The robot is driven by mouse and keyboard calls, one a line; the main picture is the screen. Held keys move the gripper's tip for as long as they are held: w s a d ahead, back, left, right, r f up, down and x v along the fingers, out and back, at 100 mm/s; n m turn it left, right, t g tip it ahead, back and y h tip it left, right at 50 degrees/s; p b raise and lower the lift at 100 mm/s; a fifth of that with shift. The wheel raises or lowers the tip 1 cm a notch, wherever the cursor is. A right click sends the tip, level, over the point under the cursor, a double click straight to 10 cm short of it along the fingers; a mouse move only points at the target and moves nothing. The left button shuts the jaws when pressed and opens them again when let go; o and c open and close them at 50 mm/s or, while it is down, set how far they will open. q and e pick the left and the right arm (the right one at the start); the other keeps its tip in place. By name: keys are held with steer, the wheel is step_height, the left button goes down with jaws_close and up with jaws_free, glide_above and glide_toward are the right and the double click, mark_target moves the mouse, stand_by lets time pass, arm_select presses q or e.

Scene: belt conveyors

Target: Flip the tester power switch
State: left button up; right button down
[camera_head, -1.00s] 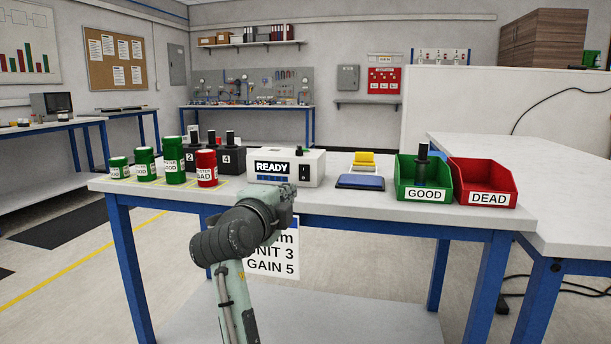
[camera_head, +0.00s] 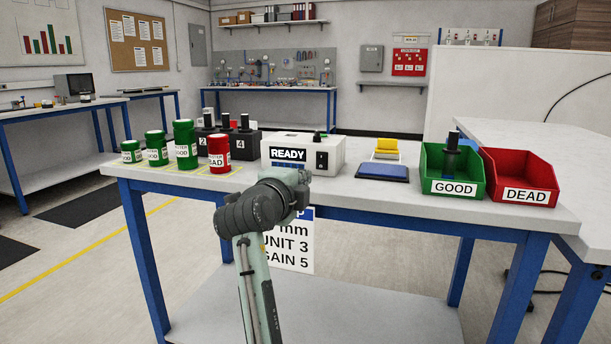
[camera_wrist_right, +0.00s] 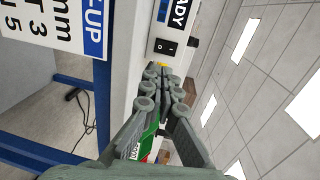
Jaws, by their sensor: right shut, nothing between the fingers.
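The tester is a white box (camera_head: 275,160) with a READY display, standing on the table in the head view. Its power switch (camera_head: 322,161) is a black rocker on the right of the front face. The switch also shows in the right wrist view (camera_wrist_right: 165,47), just beyond the fingertips. My right gripper (camera_wrist_right: 164,73) is shut and empty, with its fingertips close to the switch; a small gap seems to remain. In the head view my right arm reaches up in front of the table and largely hides its fingers. My left gripper is not in view.
Left of the tester stand green jars (camera_head: 156,148), a red jar (camera_head: 219,154) and black blocks with posts (camera_head: 245,143). To the right are a blue pad (camera_head: 382,172), a green GOOD bin (camera_head: 428,165) holding a dark part, and a red DEAD bin (camera_head: 519,172).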

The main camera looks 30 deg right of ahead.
steer(key=p, duration=0.2)
glide_toward(322, 166)
steer(key=x, duration=0.5)
steer(key=shift+w+d+r, duration=0.1)
steer(key=shift+w+d, duration=0.55)
steer(key=shift+d, duration=0.05)
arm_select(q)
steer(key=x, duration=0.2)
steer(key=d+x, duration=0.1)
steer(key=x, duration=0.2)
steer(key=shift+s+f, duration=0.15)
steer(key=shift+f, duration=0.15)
arm_select(e)
steer(key=shift+f, duration=0.2)
